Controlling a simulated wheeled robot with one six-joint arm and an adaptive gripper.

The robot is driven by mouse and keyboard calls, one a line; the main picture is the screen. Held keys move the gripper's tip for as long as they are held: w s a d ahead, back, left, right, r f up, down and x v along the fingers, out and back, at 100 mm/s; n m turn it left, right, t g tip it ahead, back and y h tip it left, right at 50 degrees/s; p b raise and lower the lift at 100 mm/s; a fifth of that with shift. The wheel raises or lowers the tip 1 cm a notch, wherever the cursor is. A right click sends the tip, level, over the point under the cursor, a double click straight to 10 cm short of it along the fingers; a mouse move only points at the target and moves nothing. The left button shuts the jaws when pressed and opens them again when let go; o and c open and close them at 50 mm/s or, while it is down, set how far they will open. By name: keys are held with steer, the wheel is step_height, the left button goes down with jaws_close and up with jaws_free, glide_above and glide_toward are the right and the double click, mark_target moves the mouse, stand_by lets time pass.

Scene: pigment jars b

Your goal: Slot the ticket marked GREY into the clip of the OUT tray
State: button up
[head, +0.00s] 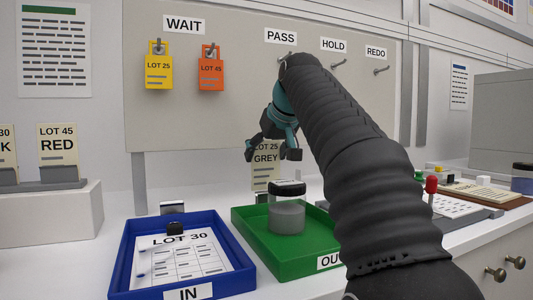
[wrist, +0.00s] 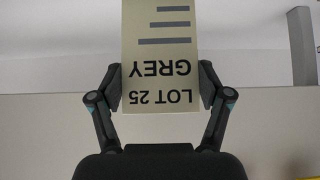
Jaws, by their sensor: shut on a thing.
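My gripper (head: 271,152) is shut on the cream ticket marked LOT 25 GREY (head: 265,172), which hangs upright below the fingers in the head view. In the wrist view my gripper (wrist: 160,88) has a finger on each side edge of the ticket (wrist: 159,55), and its print appears upside down. The ticket is above the back part of the green OUT tray (head: 247,238). A jar of grey pigment with a black lid (head: 287,215) stands in that tray. I cannot make out the OUT tray's clip; the jar and ticket cover that area.
The blue IN tray (head: 125,262) with a LOT 30 sheet (head: 190,265) is left of the OUT tray. Yellow (head: 158,75) and orange (head: 210,77) tags hang under WAIT. The PASS, HOLD and REDO hooks are on the board. A RED ticket (head: 58,152) stands at left.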

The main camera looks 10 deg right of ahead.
mark_target(266, 166)
steer(key=shift+f+b, duration=1.3)
steer(key=shift+f, duration=0.5)
steer(key=o, duration=0.7)
steer(key=shift+r, duration=0.2)
steer(key=shift+r+p, duration=2.9)
steer(key=shift+p, duration=0.15)
